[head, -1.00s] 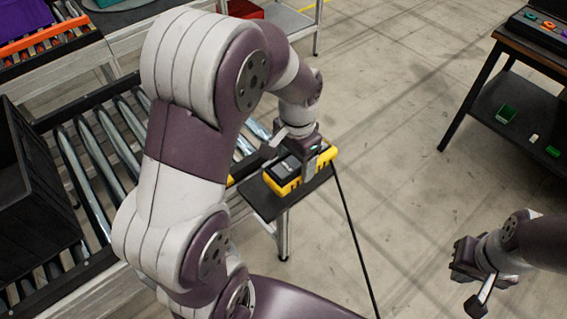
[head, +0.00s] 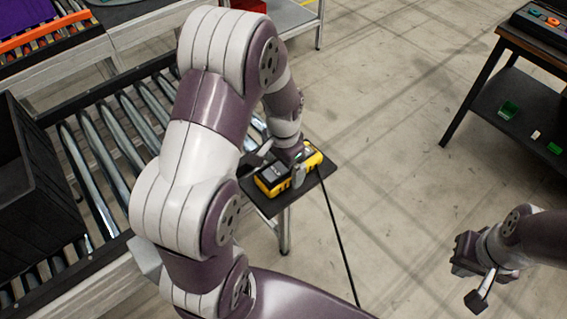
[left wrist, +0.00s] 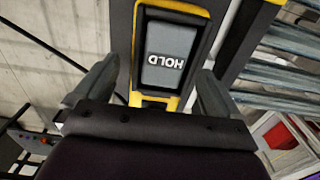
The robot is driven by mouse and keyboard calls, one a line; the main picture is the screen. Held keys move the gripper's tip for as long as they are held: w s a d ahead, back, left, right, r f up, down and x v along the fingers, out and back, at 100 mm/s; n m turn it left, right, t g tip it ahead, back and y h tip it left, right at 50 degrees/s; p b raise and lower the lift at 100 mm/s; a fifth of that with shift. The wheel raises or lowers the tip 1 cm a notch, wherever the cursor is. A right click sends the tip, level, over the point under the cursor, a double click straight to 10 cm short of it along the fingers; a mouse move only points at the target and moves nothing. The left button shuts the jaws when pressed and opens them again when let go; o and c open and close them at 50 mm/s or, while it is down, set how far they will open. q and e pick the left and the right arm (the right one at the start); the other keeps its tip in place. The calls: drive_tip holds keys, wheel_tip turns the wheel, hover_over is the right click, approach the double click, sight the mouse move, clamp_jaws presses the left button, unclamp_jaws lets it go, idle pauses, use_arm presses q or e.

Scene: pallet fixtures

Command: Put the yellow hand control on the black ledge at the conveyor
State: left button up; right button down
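The yellow hand control (head: 268,186) with a dark face lies on the black ledge (head: 299,194) beside the conveyor, as far as the head view shows. My left gripper (head: 291,178) is over it, its fingers on either side. In the left wrist view the hand control (left wrist: 172,55) shows a grey panel marked HOLD between the fingertips of my left gripper (left wrist: 160,72), which are spread with a gap visible at the left finger. The gripper partly hides the control in the head view. My right gripper (head: 468,281) is open and empty over the floor at the lower right.
The roller conveyor (head: 107,155) runs along the left, with a black crate (head: 35,185) on it. A black cable (head: 338,235) hangs from the control side of the ledge. A dark table (head: 520,85) stands at the right. The floor between is clear.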

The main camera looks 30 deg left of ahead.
use_arm(q)
wheel_tip(320, 180, up, 12)
drive_tip(key=f, duration=0.1)
drive_tip(key=s+d+f+n+t, duration=0.1)
drive_tip(key=s+d+f+n, duration=0.3)
drive_tip(key=s, duration=0.5)
drive_tip(key=shift+d+f, duration=0.2)
drive_tip(key=shift+d, duration=0.45)
drive_tip(key=shift+w, duration=0.1)
